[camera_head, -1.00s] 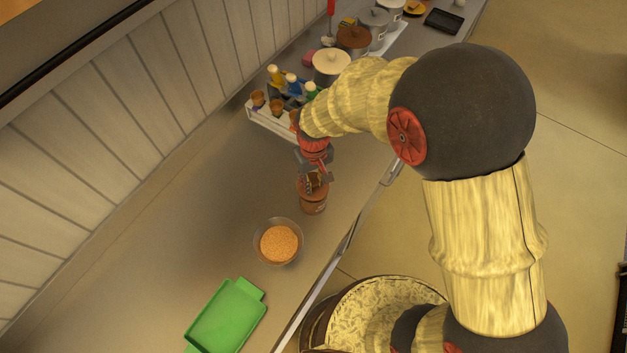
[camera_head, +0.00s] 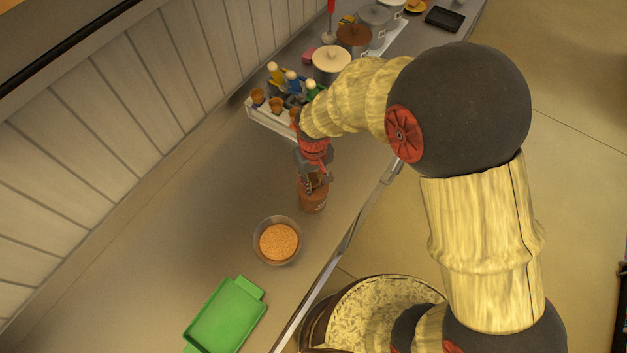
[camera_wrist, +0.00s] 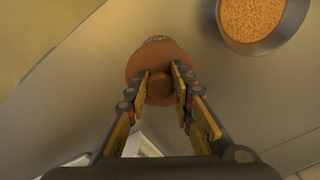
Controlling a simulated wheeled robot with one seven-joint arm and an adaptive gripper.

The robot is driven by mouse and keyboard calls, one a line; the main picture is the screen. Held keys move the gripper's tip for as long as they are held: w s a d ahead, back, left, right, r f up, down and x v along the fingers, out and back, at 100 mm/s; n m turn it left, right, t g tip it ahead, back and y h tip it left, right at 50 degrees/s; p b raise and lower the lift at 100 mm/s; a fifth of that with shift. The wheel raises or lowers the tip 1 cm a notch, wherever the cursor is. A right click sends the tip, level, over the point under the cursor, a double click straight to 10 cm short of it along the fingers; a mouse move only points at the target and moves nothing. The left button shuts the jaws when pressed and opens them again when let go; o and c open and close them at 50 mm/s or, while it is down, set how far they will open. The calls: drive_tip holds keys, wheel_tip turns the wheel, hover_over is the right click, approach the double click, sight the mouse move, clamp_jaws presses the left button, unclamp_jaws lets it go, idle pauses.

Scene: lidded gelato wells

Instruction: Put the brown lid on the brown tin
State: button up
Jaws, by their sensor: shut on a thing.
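My gripper (camera_wrist: 161,80) is shut on the knob of a brown lid (camera_wrist: 150,62), a round disc seen from above in the wrist view. In the head view my gripper (camera_head: 315,182) points down over a brown tin (camera_head: 313,204), which stands upright on the counter. The lid is over the tin's top and hides its mouth. Only a sliver of the tin (camera_wrist: 157,39) shows past the lid's far edge in the wrist view. My fingers partly cover the lid in the head view, and I cannot tell whether it sits fully flat.
A bowl of orange-brown crumbs (camera_head: 297,252) stands close by, with a green tray (camera_head: 213,336) beyond. A white bottle rack (camera_head: 270,124) is behind my gripper. Lidded wells, including one with another brown lid (camera_head: 354,37), stand farther back.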

sight(314, 182)
drive_tip(key=shift+f, duration=0.5)
drive_tip(key=o, duration=0.7)
drive_tip(key=o, duration=0.3)
drive_tip(key=shift+o, duration=1.3)
drive_tip(key=shift+r, duration=0.1)
drive_tip(key=shift+r+p, duration=2.4)
drive_tip(key=shift+r, duration=1.6)
